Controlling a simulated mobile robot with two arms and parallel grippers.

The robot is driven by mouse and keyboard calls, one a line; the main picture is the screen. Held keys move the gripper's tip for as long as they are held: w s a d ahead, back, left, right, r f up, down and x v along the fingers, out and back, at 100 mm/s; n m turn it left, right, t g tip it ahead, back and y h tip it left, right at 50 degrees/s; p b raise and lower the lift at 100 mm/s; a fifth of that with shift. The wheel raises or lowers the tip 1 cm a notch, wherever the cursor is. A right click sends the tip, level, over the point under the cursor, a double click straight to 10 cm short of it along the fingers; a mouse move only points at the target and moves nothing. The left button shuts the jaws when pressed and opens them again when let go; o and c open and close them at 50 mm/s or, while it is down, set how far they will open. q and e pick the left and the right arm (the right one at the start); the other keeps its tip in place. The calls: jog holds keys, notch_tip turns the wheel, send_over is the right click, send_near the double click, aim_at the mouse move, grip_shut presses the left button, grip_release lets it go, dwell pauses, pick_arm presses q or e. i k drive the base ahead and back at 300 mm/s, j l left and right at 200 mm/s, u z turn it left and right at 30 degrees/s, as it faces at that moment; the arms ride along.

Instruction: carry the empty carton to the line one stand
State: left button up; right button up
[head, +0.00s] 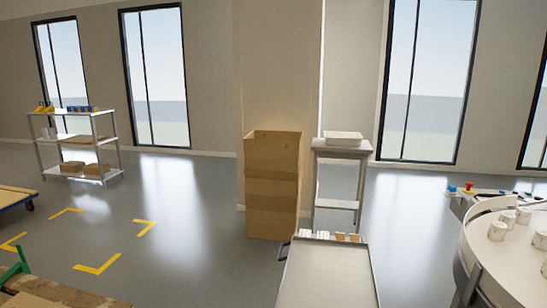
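Brown cardboard cartons (272,205) form a tall stack on the floor against the beige pillar. The top carton (272,157) is open at the top; I cannot see its bottom, so whether it is empty is unclear. A grey metal stand (342,153) is just right of the stack, with a pale shallow tray (343,137) on top. I cannot tell whether this is the line one stand. Neither of my grippers is in view.
A grey trolley (330,276) with small jars at its far end is in front. A round table (490,262) with white tubs is at right. Yellow floor corners (98,265), a shelf rack (80,140) and a pallet (50,290) are at left. Floor left of the cartons is clear.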

aim_at(330, 278)
jog(key=i+j+u, duration=0.65)
jog(key=i, duration=0.25)
jog(key=i+j, duration=0.15)
jog(key=i, duration=0.2)
jog(key=i+j, duration=0.15)
jog(key=i, duration=0.2)
jog(key=i+j+z, duration=0.1)
jog(key=i, duration=0.3)
jog(key=i+l+z, duration=0.15)
jog(key=i+z, duration=0.3)
jog(key=i, duration=0.5)
jog(key=i+j+z, duration=0.15)
jog(key=i+z, duration=0.3)
jog(key=i, duration=0.45)
